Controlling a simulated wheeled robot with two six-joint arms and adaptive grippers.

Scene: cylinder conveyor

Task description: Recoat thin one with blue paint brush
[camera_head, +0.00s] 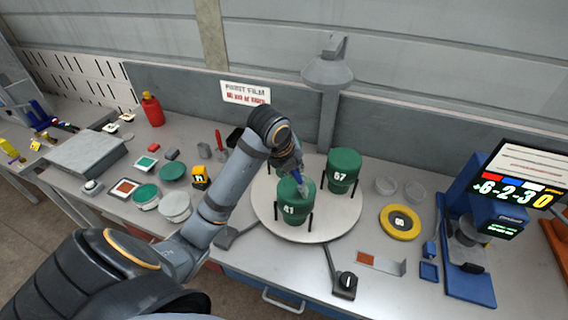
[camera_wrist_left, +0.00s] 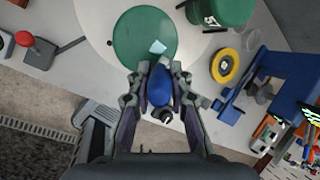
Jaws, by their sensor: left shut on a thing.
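My left gripper (camera_head: 297,170) is shut on the blue paint brush, whose blue handle (camera_wrist_left: 159,86) shows between the fingers in the left wrist view. The brush is over the green cylinder marked 41 (camera_head: 291,211), with its round top (camera_wrist_left: 140,30) below. A small pale patch (camera_wrist_left: 157,46) shows against that top; I cannot tell whether it is bristles or paint. A second green cylinder marked 67 (camera_head: 343,172) stands behind it to the right. Both stand between dark posts on a round white turntable (camera_head: 335,221). Whether the brush touches the top is unclear. My right gripper is out of view.
A yellow ring (camera_head: 386,221), clear dishes (camera_head: 414,191) and a blue gauge stand (camera_head: 470,285) are at the right.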

